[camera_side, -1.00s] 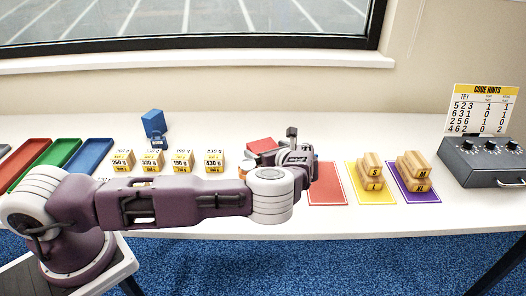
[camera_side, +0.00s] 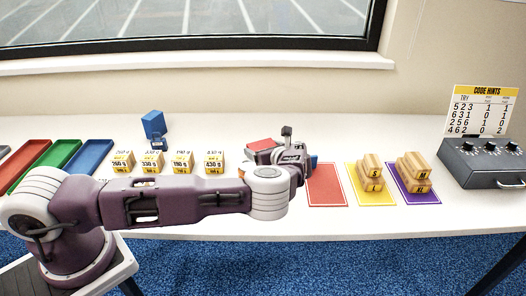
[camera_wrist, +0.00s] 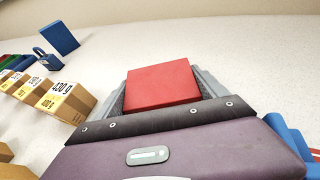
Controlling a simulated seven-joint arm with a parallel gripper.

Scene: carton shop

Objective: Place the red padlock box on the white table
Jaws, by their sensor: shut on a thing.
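A red box (camera_wrist: 162,84) sits between the two fingers of my gripper (camera_wrist: 163,95) in the wrist view, and the gripper is shut on it. In the side view the red box (camera_side: 264,145) shows just behind my gripper (camera_side: 276,152), partly hidden by it. No padlock shows on the visible face of the red box. The white table (camera_side: 330,135) runs below the window. I cannot tell whether the box touches the table or is a little above it.
Several weight boxes (camera_side: 168,161) stand left of my gripper, with a blue padlock box (camera_side: 154,124) behind them. A red mat (camera_side: 326,185), stacked wooden blocks (camera_side: 372,170) and a grey dial box (camera_side: 485,160) are to the right. The table behind my gripper is clear.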

